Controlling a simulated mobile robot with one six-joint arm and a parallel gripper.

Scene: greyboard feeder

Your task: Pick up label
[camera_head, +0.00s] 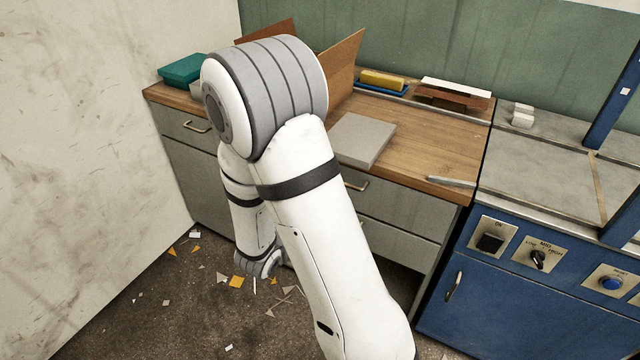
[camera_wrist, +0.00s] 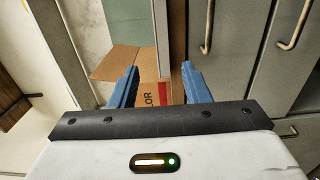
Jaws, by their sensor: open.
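My gripper (camera_wrist: 160,85) shows in the wrist view as two blue fingers standing apart with nothing held between them. Beyond and between the fingers is a cardboard box (camera_wrist: 150,62) with an open flap, bearing a red patch and dark letters, partly hidden by the fingers. I cannot make out a separate label for certain in either view. In the head view my arm reaches down in front of the drawers, and the fingers are hidden there. Pale and yellow scraps (camera_head: 236,281) lie on the floor near the arm's lower end.
A wooden-topped drawer cabinet (camera_head: 455,150) carries a grey board (camera_head: 362,139), an open cardboard box (camera_head: 342,70), a teal box (camera_head: 183,69) and a yellow block (camera_head: 382,79). A blue machine (camera_head: 500,310) stands right.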

